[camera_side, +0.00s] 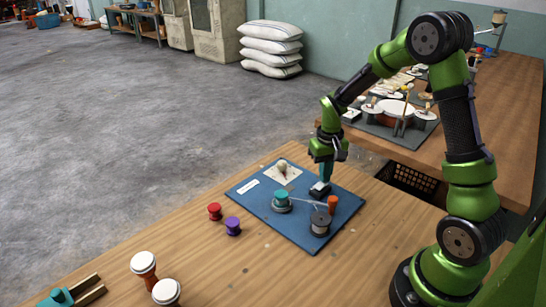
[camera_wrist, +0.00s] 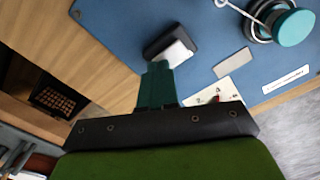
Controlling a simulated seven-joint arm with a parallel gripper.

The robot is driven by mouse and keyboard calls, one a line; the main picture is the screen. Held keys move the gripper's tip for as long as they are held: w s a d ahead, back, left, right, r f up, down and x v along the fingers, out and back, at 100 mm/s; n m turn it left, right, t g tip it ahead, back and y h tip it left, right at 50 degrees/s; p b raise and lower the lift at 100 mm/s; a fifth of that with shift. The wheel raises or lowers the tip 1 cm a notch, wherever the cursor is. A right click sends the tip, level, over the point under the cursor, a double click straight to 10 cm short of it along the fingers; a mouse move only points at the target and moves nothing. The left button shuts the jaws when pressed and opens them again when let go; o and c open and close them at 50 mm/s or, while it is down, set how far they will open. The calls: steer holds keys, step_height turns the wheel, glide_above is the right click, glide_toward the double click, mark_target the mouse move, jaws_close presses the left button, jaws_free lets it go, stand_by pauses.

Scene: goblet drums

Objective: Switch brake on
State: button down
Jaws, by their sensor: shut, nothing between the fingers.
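A blue board (camera_side: 305,232) lies on the wooden table and carries several fittings. One is a small black block with a white top face, seen in the side view (camera_side: 319,189) and the wrist view (camera_wrist: 168,46); it looks like a rocker switch, but I cannot read its setting. My gripper (camera_side: 322,180) points down at it. In the wrist view the shut, empty teal fingers (camera_wrist: 157,70) are right by the block's near edge; I cannot tell if they touch. A pale ball knob (camera_side: 283,167) stands on a white plate at the board's back.
A teal-topped spool (camera_side: 282,198), an orange piece (camera_side: 333,202) and a dark reel (camera_side: 320,222) stand on the board near my gripper. Red (camera_side: 214,211) and purple (camera_side: 233,226) spools sit left of it. White-topped drums (camera_side: 144,263) stand at the front left.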

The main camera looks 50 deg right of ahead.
steer(key=shift+f, duration=0.3)
steer(key=shift+r, duration=3.55)
steer(key=shift+f, duration=0.1)
steer(key=s+a+r+n+t+y, duration=0.1)
steer(key=s+a+r+t+y, duration=0.1)
steer(key=s+a+r+t, duration=0.5)
steer(key=shift+s+a+r+n, duration=0.4)
steer(key=shift+s+a+r, duration=2.75)
steer(key=shift+a, duration=1.5)
steer(key=shift+w+r, duration=0.15)
